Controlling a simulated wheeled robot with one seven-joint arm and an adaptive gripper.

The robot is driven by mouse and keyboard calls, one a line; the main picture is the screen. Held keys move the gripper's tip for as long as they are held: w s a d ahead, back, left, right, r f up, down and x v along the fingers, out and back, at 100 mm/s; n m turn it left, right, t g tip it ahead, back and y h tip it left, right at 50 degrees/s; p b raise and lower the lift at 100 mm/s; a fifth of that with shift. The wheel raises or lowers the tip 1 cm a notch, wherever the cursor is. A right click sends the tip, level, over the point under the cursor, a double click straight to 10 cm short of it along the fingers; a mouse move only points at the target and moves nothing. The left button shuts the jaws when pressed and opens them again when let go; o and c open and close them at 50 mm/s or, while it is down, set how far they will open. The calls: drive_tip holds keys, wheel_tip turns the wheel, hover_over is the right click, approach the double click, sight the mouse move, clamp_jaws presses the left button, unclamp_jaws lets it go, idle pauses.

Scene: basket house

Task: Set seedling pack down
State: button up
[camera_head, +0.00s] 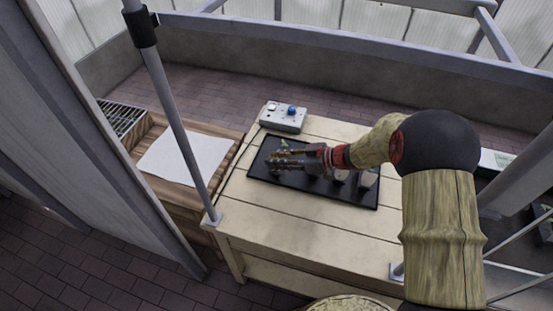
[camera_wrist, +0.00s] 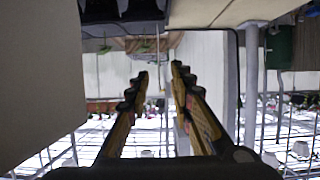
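My gripper (camera_head: 282,160) is low over a black tray (camera_head: 345,199) on the pale plank table. In the wrist view its two fingers (camera_wrist: 159,76) stand apart with nothing visible between them. A small green seedling (camera_head: 284,143) shows just behind the fingertips in the head view; its pack is mostly hidden by the gripper. In the wrist view, dark pots (camera_wrist: 141,8) show at the top edge, outside the fingers. I cannot tell which of these is the seedling pack. Light-topped pots (camera_head: 366,179) stand on the tray to the right, partly behind my wrist.
A grey box with a blue knob (camera_head: 291,110) stands at the table's back edge. A white sheet (camera_head: 185,160) lies on the wooden bench to the left. A thin metal post (camera_head: 173,110) rises at the table's left edge. The table's front planks (camera_head: 290,225) are clear.

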drive_tip(key=shift+r, duration=0.15)
drive_tip(key=p+v, duration=0.3)
drive_tip(key=v, duration=0.9)
drive_tip(key=shift+s, duration=0.1)
